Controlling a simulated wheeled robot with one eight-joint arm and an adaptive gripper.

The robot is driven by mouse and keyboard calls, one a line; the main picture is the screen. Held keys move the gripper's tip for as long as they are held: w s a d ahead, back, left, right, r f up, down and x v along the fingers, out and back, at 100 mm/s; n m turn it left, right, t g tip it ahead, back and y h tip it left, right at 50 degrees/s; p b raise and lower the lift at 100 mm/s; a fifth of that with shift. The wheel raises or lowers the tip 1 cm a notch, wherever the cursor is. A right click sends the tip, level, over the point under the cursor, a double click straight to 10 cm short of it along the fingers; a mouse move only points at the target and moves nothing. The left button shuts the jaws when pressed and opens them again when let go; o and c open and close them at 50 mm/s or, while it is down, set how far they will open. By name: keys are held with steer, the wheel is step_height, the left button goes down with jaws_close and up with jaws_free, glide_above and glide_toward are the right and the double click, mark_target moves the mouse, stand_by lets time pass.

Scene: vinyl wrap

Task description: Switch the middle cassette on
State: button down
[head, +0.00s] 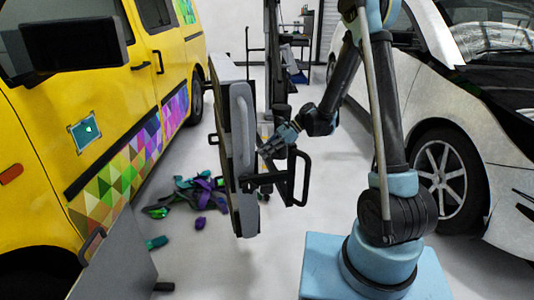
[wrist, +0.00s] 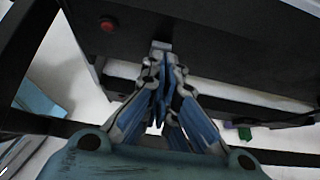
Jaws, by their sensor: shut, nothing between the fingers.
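A tall upright panel, dark with a light grey band (head: 243,150), stands in the middle of the head view, seen nearly edge-on. It looks like the cassette unit, but I cannot tell where the middle cassette begins or ends. My gripper (head: 268,148) is at its right side, near the black handle frame. In the wrist view, the fingers (wrist: 165,68) are shut and empty, pointing at a dark surface. A small grey block, perhaps a switch (wrist: 161,46), is right at the fingertips; I cannot tell whether they touch it. Its on or off position is unclear.
A red round button (wrist: 107,24) is left of the fingers on the dark surface. A black handle frame (head: 303,178) juts out beside my gripper. A yellow van (head: 60,110) stands left, a white car (head: 495,150) right. Vinyl scraps (head: 190,195) lie on the floor.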

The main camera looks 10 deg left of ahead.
steer(key=shift+s+a+r+t+h, duration=0.15)
steer(key=shift+a+r+t+h, duration=0.15)
steer(key=shift+h, duration=0.25)
steer(key=shift+s+a+r+t+h, duration=0.15)
steer(key=shift+a+t+h, duration=0.15)
steer(key=shift+h, duration=0.25)
steer(key=shift+r, duration=0.15)
steer(key=shift+r, duration=0.7)
steer(key=d+f+v, duration=0.1)
steer(key=v, duration=1.2)
steer(key=shift+w, duration=0.3)
